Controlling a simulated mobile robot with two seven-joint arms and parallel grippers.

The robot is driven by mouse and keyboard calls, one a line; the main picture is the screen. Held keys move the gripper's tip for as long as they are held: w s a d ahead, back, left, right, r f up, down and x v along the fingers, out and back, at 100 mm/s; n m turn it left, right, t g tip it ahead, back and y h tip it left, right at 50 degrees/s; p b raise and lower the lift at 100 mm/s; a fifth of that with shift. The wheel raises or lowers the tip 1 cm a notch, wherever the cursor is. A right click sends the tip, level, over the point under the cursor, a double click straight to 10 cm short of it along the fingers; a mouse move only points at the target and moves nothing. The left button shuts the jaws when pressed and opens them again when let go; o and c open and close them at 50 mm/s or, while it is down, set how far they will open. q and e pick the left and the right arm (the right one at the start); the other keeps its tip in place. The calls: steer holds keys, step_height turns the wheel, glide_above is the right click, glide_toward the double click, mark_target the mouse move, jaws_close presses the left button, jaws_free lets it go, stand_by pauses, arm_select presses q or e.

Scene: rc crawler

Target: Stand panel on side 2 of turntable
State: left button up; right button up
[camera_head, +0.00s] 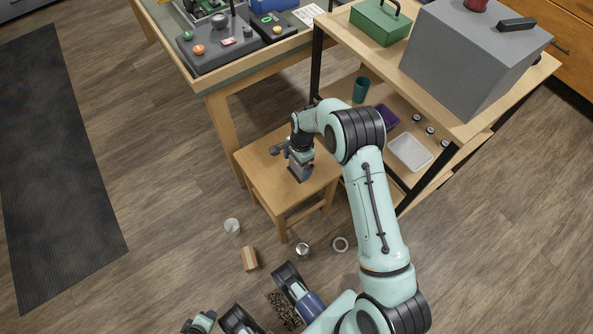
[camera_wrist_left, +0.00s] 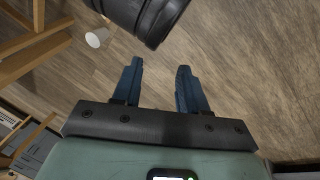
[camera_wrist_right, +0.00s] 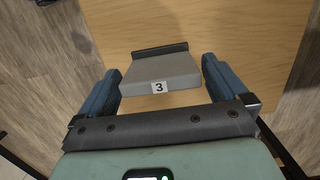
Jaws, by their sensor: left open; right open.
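My right gripper (camera_head: 300,172) is low over the wooden stool (camera_head: 262,172), pointing down. In the right wrist view its fingers (camera_wrist_right: 160,68) are open, one on each side of a grey block (camera_wrist_right: 160,73) with a white label "3" and a dark strip along its far edge. Gaps show between block and fingers. I cannot tell whether this block is the panel or part of the turntable. No numbered side 2 is readable. My left gripper (camera_wrist_left: 157,80) is open and empty, seen against the floor in the left wrist view.
A table with a grey control box (camera_head: 215,45) stands behind the stool. A shelf unit at right holds a big grey box (camera_head: 465,55), a green case (camera_head: 380,20) and a white tray (camera_head: 410,151). A white cup (camera_head: 232,226) and a wooden block (camera_head: 249,258) are on the floor.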

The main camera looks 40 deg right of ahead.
mark_target(295, 173)
step_height(295, 173, down, 3)
steer(key=shift+a+f+b, duration=0.1)
steer(key=shift+a+b, duration=0.05)
steer(key=shift+b, duration=0.15)
steer(key=shift+c, duration=0.3)
steer(key=c, duration=0.9)
